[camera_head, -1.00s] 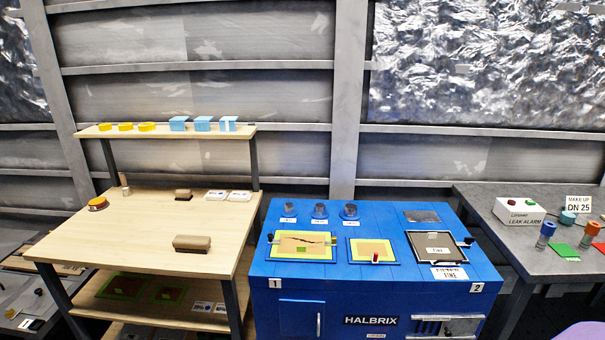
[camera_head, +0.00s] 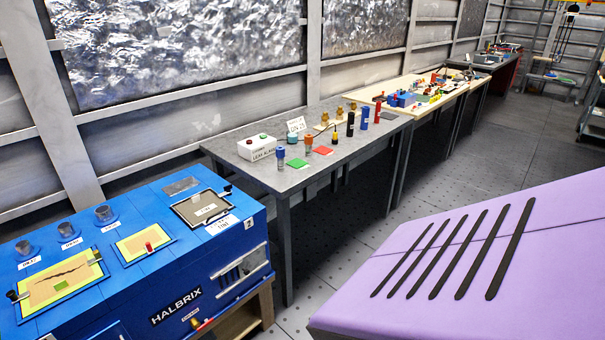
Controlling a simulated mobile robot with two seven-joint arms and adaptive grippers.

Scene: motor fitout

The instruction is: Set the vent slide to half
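The blue HALBRIX machine (camera_head: 110,255) stands at the lower left. On its front face, right of the name plate, is a pale slotted panel (camera_head: 238,277) with a small dark knob, which looks like the vent slide. It is seen at a steep angle and is small, so the exact position of the slide cannot be told. Neither of my grippers is in view.
A grey table (camera_head: 345,140) with bottles, a red pad and a green pad stands beyond the machine. More benches run into the distance. A purple surface (camera_head: 560,225) with several dark strips fills the lower right. Perforated floor (camera_head: 310,255) lies between.

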